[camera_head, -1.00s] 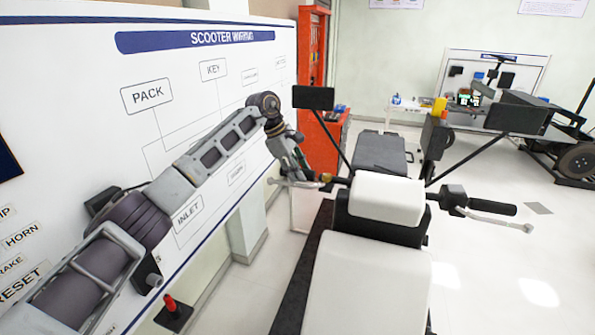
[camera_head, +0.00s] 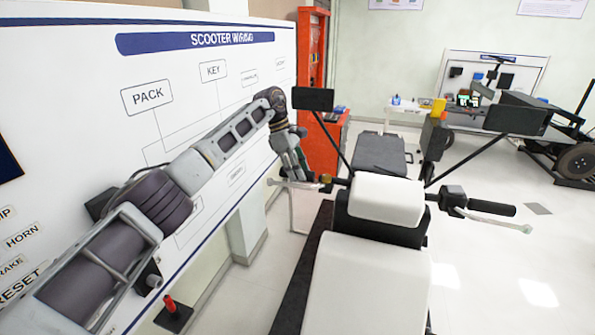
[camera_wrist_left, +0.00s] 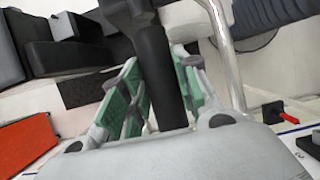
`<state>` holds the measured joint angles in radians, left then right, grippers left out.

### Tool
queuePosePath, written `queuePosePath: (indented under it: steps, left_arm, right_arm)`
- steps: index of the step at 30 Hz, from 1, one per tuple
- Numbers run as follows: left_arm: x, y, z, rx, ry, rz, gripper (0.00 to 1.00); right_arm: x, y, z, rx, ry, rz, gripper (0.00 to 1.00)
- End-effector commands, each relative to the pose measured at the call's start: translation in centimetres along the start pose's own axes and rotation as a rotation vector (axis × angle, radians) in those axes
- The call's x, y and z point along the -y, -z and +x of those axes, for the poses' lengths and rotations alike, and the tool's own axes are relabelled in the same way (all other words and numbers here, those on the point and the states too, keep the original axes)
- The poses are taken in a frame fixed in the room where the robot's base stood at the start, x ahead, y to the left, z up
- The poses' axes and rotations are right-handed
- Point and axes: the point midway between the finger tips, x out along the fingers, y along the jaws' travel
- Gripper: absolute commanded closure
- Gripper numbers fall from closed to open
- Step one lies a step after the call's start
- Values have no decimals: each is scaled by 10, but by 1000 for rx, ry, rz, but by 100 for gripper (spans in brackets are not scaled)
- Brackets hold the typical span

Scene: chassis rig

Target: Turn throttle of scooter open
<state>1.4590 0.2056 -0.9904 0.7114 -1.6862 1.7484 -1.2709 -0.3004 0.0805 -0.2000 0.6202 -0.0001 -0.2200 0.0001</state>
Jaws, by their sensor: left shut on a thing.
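The white scooter (camera_head: 370,290) stands in the middle of the head view, with a handlebar across its front. My left gripper (camera_head: 301,177) is at the handlebar's left end, beside a silver lever. In the left wrist view, the green-padded fingers of the left gripper (camera_wrist_left: 157,75) sit either side of a black cylindrical grip (camera_wrist_left: 169,88) and are shut on it. In the head view, the gripper mostly hides this grip. The opposite black grip (camera_head: 491,208) shows clear at the right, with its own lever (camera_head: 505,224). My right gripper is not in view.
The white scooter wiring board (camera_head: 70,95) stands close along my left arm. A red cabinet (camera_head: 322,150) is behind the gripper. Mirrors (camera_head: 313,99) on stalks rise above the handlebar. The floor at right is clear.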

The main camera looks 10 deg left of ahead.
Motion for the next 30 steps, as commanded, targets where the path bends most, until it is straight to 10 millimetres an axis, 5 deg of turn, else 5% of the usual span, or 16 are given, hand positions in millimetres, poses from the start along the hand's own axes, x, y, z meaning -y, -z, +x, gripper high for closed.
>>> queuePosePath:
  steps: [30]
  left_arm:
    - [0, 1, 0, -1, 89, -40, 93]
  right_arm:
    - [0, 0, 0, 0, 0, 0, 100]
